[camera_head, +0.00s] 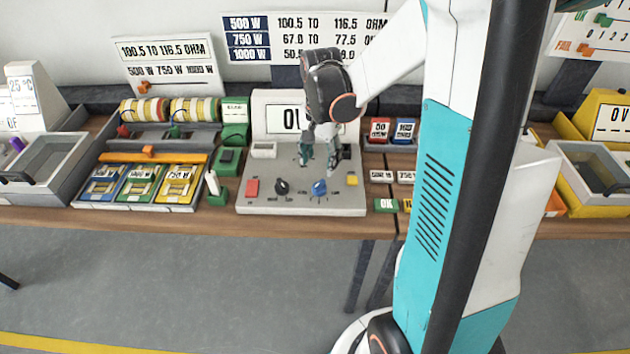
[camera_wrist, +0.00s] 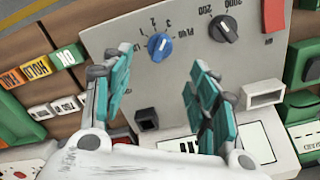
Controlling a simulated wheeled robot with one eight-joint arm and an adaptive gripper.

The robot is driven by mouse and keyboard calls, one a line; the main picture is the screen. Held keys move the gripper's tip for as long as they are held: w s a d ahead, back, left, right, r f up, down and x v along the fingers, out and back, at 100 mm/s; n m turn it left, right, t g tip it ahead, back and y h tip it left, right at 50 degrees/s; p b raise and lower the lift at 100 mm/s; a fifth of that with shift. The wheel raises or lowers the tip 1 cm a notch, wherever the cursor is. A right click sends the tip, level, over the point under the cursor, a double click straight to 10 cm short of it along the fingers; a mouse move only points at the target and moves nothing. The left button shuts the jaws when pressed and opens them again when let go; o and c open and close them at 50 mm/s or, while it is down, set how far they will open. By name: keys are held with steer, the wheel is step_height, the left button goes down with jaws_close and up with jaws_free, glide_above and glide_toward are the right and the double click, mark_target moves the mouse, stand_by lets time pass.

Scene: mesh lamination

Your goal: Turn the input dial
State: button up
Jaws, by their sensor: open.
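The meter unit (camera_head: 262,205) is a grey sloped panel on the bench with two dials. The blue dial (camera_head: 319,187) sits right of the black dial (camera_head: 282,187). In the wrist view the blue dial (camera_wrist: 158,46) shows upper middle with small marks around it, and the black dial (camera_wrist: 223,29) is to its right. I cannot tell from the lettering which one is the input dial. My gripper (camera_head: 319,157) is open and empty above the panel, behind the blue dial. In the wrist view its teal fingers (camera_wrist: 160,62) are spread on either side below the blue dial, apart from it.
A red block (camera_head: 252,187) and a yellow block (camera_head: 352,180) are at the panel's sides. A tray of coloured parts (camera_head: 150,158) stands left; small label tags (camera_head: 386,205) lie right.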

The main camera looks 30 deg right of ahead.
mark_target(320, 183)
step_height(320, 183, down, 10)
steer(key=b, duration=0.2)
steer(key=shift+b, duration=0.4)
steer(key=shift+r, duration=0.1)
steer(key=c, duration=1.1)
